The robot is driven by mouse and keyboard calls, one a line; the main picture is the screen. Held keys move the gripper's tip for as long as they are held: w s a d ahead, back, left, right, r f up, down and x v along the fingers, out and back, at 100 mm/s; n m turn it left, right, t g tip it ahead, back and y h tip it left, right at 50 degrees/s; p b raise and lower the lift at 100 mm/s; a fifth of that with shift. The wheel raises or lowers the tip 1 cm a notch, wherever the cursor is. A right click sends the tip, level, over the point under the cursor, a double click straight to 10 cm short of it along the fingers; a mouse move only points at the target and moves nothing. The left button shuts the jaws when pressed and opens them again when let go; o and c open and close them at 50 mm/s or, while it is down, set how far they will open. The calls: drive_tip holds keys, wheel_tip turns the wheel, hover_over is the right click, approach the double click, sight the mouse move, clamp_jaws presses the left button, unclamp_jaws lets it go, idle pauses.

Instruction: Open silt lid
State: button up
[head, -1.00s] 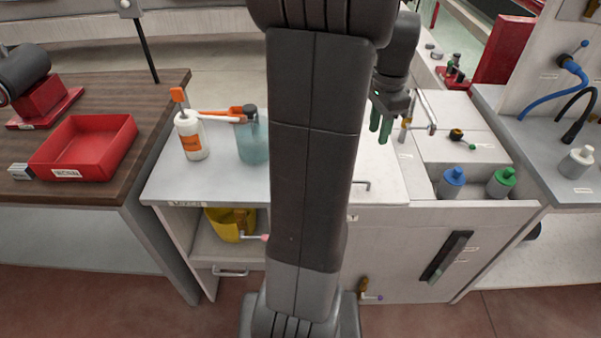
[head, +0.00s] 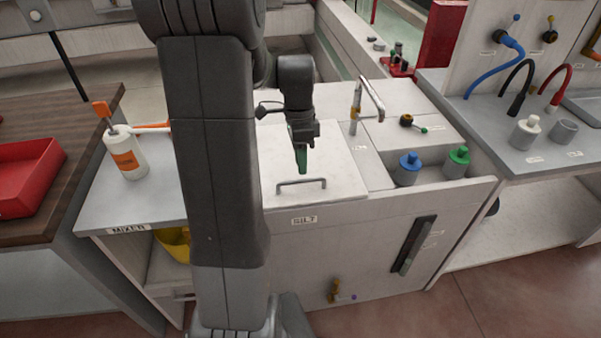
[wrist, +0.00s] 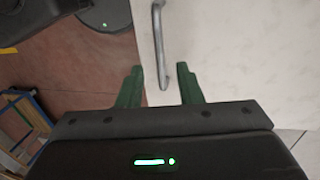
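The silt lid (head: 335,168) is a white flat panel on top of the cabinet, lying closed, with a grey bar handle (head: 301,184) near its front edge. A label reading SILT (head: 304,220) is on the cabinet front below it. My gripper (head: 301,168) is above the lid, pointing down, just behind the handle in the head view. In the wrist view my gripper (wrist: 160,88) has its green fingers apart, with the end of the handle (wrist: 158,45) showing between and beyond them. It holds nothing. Whether the fingers reach down to handle height cannot be told.
A metal tap (head: 355,105) stands right of the lid. A blue-capped bottle (head: 408,169) and a green-capped bottle (head: 456,162) sit in a recess farther right. A white bottle with an orange label (head: 125,155) stands on the mixer top at left.

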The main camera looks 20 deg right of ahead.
drive_tip(key=shift+s+a+f, duration=0.1)
drive_tip(key=shift+s+f, duration=0.1)
drive_tip(key=shift+f, duration=0.85)
drive_tip(key=shift+s+f, duration=0.2)
drive_tip(key=shift+f, duration=0.8)
clamp_jaws()
